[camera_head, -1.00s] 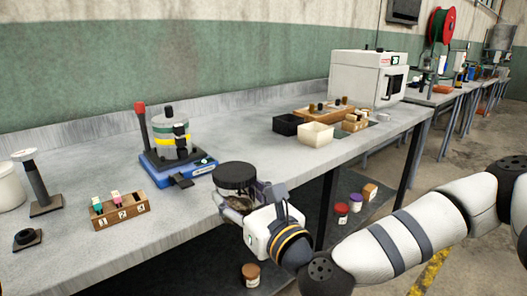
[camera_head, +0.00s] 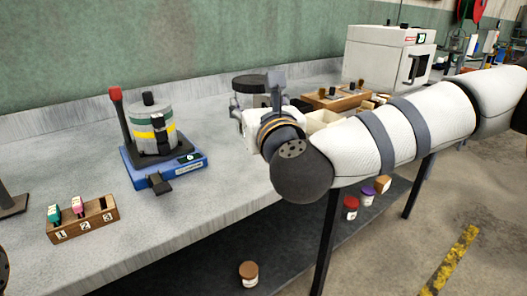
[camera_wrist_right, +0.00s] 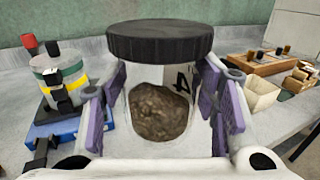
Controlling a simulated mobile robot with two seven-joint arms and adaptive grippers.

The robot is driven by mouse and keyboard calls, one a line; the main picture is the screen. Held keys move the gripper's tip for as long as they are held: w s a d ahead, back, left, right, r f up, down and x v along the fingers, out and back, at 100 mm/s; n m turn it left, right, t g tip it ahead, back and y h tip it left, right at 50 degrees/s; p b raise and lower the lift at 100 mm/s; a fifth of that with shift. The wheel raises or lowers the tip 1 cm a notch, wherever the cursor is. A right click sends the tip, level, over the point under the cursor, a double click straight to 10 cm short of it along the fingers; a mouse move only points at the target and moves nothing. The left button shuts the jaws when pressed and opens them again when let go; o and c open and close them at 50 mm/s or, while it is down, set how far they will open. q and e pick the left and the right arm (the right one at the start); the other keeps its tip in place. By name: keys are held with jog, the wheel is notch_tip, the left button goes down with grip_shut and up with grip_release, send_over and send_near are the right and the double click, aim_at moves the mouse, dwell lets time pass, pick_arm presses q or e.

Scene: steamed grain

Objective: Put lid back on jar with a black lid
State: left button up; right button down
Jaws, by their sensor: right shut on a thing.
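The clear jar (camera_wrist_right: 160,112) with brown grainy contents is between the purple pads of my right gripper (camera_wrist_right: 162,115) in the right wrist view. The gripper is shut on the jar's sides. The wide black lid (camera_wrist_right: 160,40) sits at the top of the jar, level and centred over it; I cannot tell whether it is fully seated. In the head view, the lid (camera_head: 249,84) shows behind my right gripper (camera_head: 256,112), which hides most of the jar. The jar is upright over the back part of the bench.
A blue-based device (camera_head: 160,165) with a grey cylinder stands left of the jar. A numbered wooden block (camera_head: 84,220) is at the front left. A cream bin (camera_head: 322,120), wooden rack (camera_head: 333,101) and white oven (camera_head: 388,56) are to the right.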

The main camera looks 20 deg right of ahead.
pick_arm(q)
jog(key=shift+s+f+g+b, duration=0.4)
jog(key=shift+s+f+b, duration=0.45)
jog(key=shift+s+f, duration=0.2)
pick_arm(e)
jog(key=w+d+f, duration=0.5)
jog(key=w+f, duration=0.4)
jog(key=w, duration=0.3)
jog(key=shift+w, duration=0.1)
jog(key=f, duration=0.4)
jog(key=shift+w+d, duration=0.2)
jog(key=shift+w, duration=0.2)
pick_arm(q)
jog(key=shift+s+f, duration=0.15)
jog(key=shift+f, duration=0.15)
